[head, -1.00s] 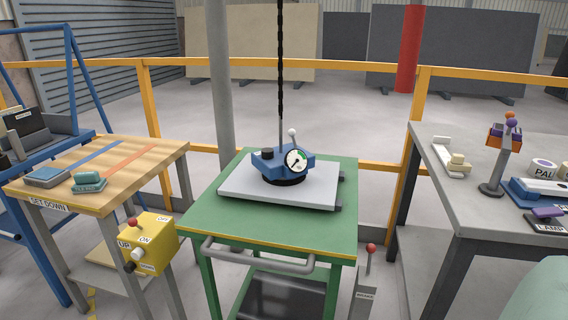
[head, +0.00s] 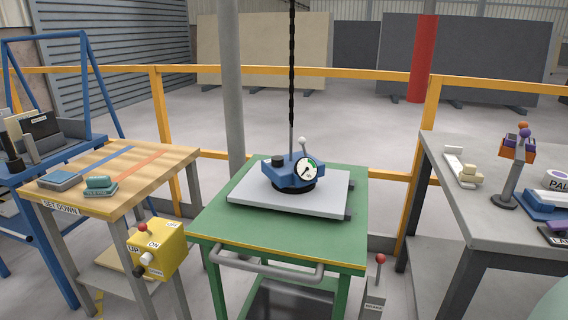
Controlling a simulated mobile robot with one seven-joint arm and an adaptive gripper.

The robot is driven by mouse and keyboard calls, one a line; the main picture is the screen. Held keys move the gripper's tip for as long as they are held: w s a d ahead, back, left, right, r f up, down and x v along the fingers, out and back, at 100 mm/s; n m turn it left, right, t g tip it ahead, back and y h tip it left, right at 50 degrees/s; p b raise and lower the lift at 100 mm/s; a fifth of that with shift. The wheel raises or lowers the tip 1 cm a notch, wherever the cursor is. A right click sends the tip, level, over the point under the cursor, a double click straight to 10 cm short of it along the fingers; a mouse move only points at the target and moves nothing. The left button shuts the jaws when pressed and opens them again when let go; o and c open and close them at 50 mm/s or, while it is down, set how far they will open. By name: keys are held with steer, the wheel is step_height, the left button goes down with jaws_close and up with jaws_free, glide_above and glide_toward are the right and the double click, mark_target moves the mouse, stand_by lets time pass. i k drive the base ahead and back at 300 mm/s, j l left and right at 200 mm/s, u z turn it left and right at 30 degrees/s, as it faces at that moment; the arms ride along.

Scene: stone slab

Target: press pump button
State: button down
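A blue vacuum lifting head (head: 293,175) sits on a pale stone slab (head: 325,195). It hangs from a dark chain or cable (head: 292,70). A short black round knob (head: 278,161) stands on its left top; it looks like a button, but no label on it can be read. A round white gauge (head: 306,169) faces me on the right side. A small lever with a white ball tip (head: 302,140) stands behind the gauge. The slab lies on a green cart (head: 225,215) with a grey handle. My gripper is not in view.
A wooden-topped SET DOWN table (head: 140,170) stands left, with a yellow control box (head: 158,248) on its front. A grey bench (head: 455,205) with tools stands right. A red-knobbed lever (head: 381,260) stands beside the cart. A yellow railing (head: 200,70) runs behind.

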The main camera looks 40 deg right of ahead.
mark_target(277, 161)
steer(key=i+z, duration=0.2)
steer(key=z, duration=0.15)
steer(key=i+j+z, duration=0.1)
steer(key=z, duration=0.25)
steer(key=i, duration=0.05)
